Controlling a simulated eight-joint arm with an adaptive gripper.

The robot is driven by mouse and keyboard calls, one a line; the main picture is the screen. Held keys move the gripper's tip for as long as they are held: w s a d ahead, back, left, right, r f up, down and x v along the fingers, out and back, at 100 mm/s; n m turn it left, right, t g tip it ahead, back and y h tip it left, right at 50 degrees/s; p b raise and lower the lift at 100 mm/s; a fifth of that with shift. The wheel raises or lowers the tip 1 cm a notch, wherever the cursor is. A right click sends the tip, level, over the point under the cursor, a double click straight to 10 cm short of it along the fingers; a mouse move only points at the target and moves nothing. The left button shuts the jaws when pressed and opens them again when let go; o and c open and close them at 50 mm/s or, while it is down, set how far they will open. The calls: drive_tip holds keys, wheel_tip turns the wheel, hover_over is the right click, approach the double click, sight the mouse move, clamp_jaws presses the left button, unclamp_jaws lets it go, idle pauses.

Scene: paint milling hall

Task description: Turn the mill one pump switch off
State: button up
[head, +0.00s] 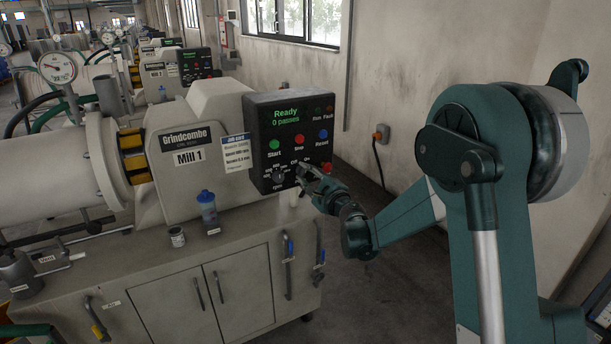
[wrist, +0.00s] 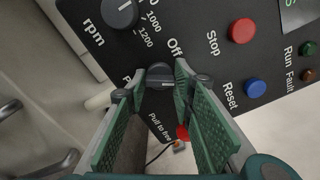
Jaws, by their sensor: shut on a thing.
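The Mill 1 control panel (head: 262,115) is a dark box on the front of the mill, with "Ready, 0 passes" lit in green. My gripper (head: 307,173) is at its lower right part and covers the pump switch there in the head view. In the wrist view, the pump switch (wrist: 160,74) is a small black knob between the tips of my gripper (wrist: 162,84), which is shut on it. An "Off" label is printed close to the knob. The "P…" label beside it is partly hidden by a finger. I cannot tell which way the knob points.
The rpm knob (wrist: 120,12), the red stop button (wrist: 242,31) and the blue reset button (wrist: 256,88) sit nearby. A red control (wrist: 182,132) near "Pull to free" is close to the right finger.

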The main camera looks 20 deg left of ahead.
drive_tip(key=shift+n, duration=0.5)
drive_tip(key=n, duration=1.1)
idle(0.6)
drive_tip(key=o, duration=0.9)
drive_tip(key=shift+d, duration=0.1)
drive_tip(key=v, duration=1.1)
drive_tip(key=shift+s+d, duration=0.25)
drive_tip(key=shift+s, duration=0.05)
